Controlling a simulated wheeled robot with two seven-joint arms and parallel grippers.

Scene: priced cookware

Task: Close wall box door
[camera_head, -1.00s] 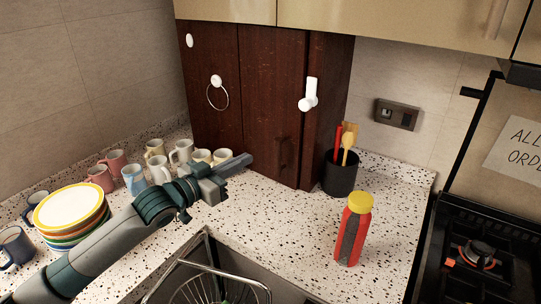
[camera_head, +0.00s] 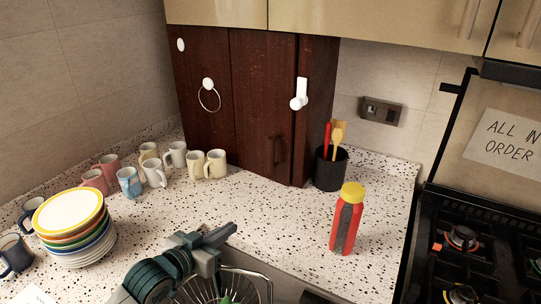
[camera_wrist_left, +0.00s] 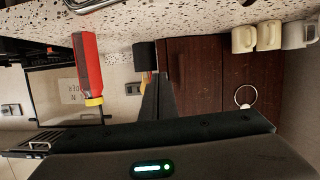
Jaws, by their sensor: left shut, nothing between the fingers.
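The dark brown wooden wall box (camera_head: 215,124) stands in the back corner under the upper cabinets. Its right-hand door panel (camera_head: 262,90), with a small dark handle, looks about flush with the panel beside it; I cannot tell whether a narrow gap is left. In the left wrist view the wooden box front (camera_wrist_left: 205,78) shows sideways. My left gripper (camera_head: 228,234) is shut and empty, over the counter by the sink's edge, well in front of the box and apart from it. My right gripper is not in view.
Several mugs (camera_head: 215,164) stand before the box's left part. A plate stack (camera_head: 75,252) is at left. A red bottle (camera_head: 346,222) and black utensil holder (camera_head: 330,172) stand at right. The sink rack (camera_head: 245,275) is below the gripper. The middle counter is clear.

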